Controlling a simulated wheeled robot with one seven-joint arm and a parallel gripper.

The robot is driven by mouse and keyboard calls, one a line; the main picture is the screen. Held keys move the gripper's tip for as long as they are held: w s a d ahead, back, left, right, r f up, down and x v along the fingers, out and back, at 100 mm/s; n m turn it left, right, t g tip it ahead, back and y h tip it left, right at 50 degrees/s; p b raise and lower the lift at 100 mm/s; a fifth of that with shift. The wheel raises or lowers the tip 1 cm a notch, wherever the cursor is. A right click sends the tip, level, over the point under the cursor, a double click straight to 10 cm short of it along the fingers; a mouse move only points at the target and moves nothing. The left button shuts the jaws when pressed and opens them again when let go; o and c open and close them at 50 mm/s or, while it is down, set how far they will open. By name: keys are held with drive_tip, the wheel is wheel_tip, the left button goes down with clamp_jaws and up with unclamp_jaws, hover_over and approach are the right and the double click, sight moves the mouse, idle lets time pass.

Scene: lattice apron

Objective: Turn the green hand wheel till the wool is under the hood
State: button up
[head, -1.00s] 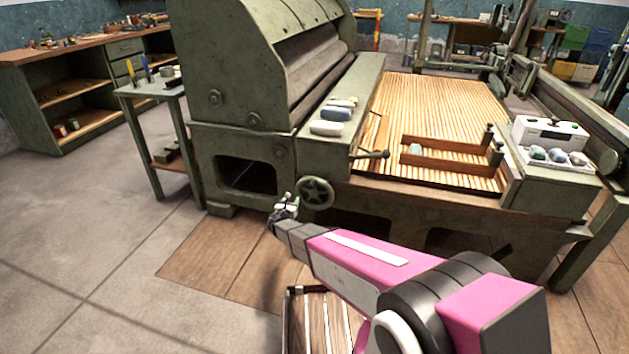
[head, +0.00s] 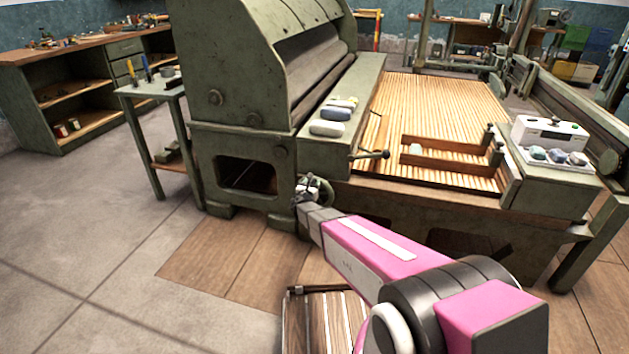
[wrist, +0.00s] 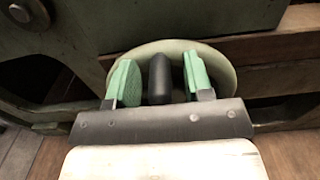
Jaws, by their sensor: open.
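The green hand wheel (head: 325,188) is on the machine's front side, partly hidden by my gripper (head: 309,188) in the head view. In the wrist view the wheel (wrist: 223,66) is a pale green disc behind my fingers. My gripper (wrist: 160,82) is open, its two green pads on either side of a dark upright knob (wrist: 160,78). I cannot tell whether the pads touch it. A small pale tuft, seemingly the wool (head: 415,149), lies on the slatted wooden lattice (head: 440,105) between wooden rails, outside the green hood (head: 255,60).
A lever (head: 372,154) juts out above the wheel. Pale and dark rolls (head: 328,128) lie on the ledge beside the hood. A white box and tray with several tufts (head: 556,155) sit at right. A small tool table (head: 150,90) stands left.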

sight(331, 193)
drive_tip(key=c, duration=0.8)
drive_tip(key=shift+s+d+f, duration=0.15)
drive_tip(key=shift+s+d, duration=0.05)
drive_tip(key=shift+d, duration=0.4)
drive_tip(key=shift+s+d+f, duration=0.1)
drive_tip(key=shift+s+d, duration=0.1)
drive_tip(key=shift+d, duration=0.4)
drive_tip(key=shift+s+d+f, duration=0.15)
drive_tip(key=shift+s+d, duration=0.05)
drive_tip(key=shift+d, duration=0.4)
drive_tip(key=shift+s+d+f, duration=0.25)
drive_tip(key=shift+d+f, duration=0.3)
drive_tip(key=shift+d, duration=0.15)
drive_tip(key=shift+s+d+f, duration=0.25)
drive_tip(key=shift+d+f, duration=0.3)
drive_tip(key=shift+d, duration=0.15)
drive_tip(key=shift+s+d+f, duration=0.2)
drive_tip(key=shift+d+f, duration=0.25)
drive_tip(key=shift+f, duration=0.4)
drive_tip(key=shift+s+d+f, duration=0.15)
drive_tip(key=shift+d+f, duration=0.25)
drive_tip(key=shift+f, duration=0.4)
